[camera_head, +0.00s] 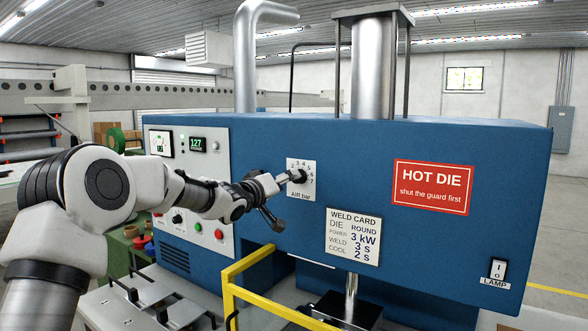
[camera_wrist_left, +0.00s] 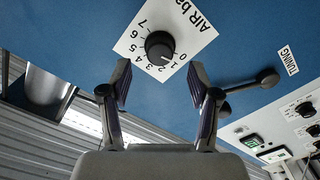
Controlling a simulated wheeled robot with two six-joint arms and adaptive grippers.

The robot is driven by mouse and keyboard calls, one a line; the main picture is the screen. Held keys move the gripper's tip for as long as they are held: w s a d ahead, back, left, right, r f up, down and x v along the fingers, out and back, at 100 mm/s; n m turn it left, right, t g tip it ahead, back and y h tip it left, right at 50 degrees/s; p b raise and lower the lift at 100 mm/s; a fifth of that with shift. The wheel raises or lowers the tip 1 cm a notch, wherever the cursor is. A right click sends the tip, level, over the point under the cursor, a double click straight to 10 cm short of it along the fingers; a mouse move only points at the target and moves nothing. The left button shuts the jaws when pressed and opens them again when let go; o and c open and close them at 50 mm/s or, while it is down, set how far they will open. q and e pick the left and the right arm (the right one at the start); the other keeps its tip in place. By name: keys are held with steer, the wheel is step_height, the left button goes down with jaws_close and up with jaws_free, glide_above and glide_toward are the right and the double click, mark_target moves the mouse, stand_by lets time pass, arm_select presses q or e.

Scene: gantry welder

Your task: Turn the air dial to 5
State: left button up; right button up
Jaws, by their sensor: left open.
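The air dial (camera_head: 298,176) is a round black knob on a white plate marked "AIR bar", on the blue machine front (camera_head: 370,150). In the left wrist view the dial (camera_wrist_left: 159,47) appears upside down, with numbers 0 to 7 around it. Its white mark seems to point toward the low numbers, but the exact value is hard to read. My left gripper (camera_head: 287,178) reaches the dial from the left and partly covers it. In the wrist view its open fingers (camera_wrist_left: 158,85) stand either side of the knob's line, with no visible contact. My right gripper is out of view.
A black-knobbed lever (camera_wrist_left: 267,77) near a TUNING label (camera_wrist_left: 288,60) sits close to the gripper. A yellow guard rail (camera_head: 250,267) stands below. A weld card (camera_head: 353,237), a HOT DIE sign (camera_head: 433,187) and a lamp switch (camera_head: 498,270) are to the right.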

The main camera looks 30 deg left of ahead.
arm_select(q)
steer(key=w+p, duration=0.1)
steer(key=w, duration=0.1)
steer(key=w+p, duration=0.1)
steer(key=w, duration=0.1)
steer(key=shift+w+d, duration=0.2)
steer(key=shift+w, duration=0.15)
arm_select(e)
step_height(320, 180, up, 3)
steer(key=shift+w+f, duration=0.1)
arm_select(q)
steer(key=shift+s, duration=0.1)
steer(key=c, duration=1.2)
steer(key=shift+o, duration=0.3)
